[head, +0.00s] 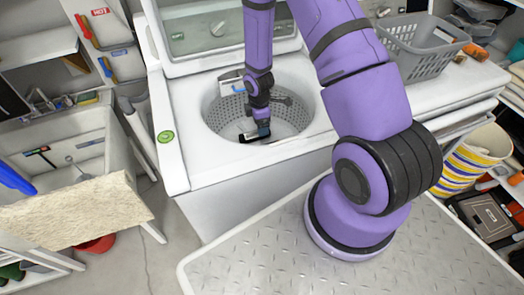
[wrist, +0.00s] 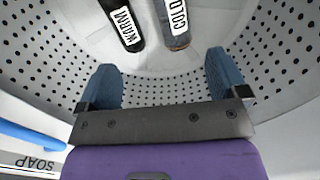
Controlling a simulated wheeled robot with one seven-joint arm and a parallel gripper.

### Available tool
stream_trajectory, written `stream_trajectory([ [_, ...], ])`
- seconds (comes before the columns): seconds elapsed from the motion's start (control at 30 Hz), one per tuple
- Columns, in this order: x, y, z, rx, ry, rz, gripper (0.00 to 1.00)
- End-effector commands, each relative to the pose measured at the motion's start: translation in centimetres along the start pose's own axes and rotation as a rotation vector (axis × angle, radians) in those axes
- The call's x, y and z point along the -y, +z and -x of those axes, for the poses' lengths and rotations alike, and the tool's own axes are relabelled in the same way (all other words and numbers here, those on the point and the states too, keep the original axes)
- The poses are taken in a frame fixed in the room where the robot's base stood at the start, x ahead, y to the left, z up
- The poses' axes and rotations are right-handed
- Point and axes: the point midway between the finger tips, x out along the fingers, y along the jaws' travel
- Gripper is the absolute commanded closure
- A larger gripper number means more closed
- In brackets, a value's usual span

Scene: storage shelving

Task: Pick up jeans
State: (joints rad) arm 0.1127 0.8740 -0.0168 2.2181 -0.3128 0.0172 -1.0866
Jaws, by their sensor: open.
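My gripper (head: 257,133) reaches down into the open tub (head: 218,110) of a white top-loading washing machine. In the wrist view my gripper (wrist: 161,72) is open, its two blue-grey fingers wide apart with nothing between them. I see no jeans that I can make out in either view. My arm and gripper hide part of the tub.
The perforated tub wall (wrist: 275,70) curves close around my gripper. The raised lid (head: 190,45) stands behind the opening. A grey basket (head: 420,50) sits to the right, and a sink (head: 70,160) stands to the left.

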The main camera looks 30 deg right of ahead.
Motion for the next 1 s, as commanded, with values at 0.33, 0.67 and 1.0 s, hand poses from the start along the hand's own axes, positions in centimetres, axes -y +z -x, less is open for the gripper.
stream_trajectory([
  [0.33,1.8,0.3,-5.6,-0.013,-0.038,0.091,0.08],
  [0.67,1.9,0.3,-9.8,-0.014,-0.036,0.091,0.08],
  [1.0,1.7,0.4,-12.1,-0.014,-0.037,0.091,0.08],
])
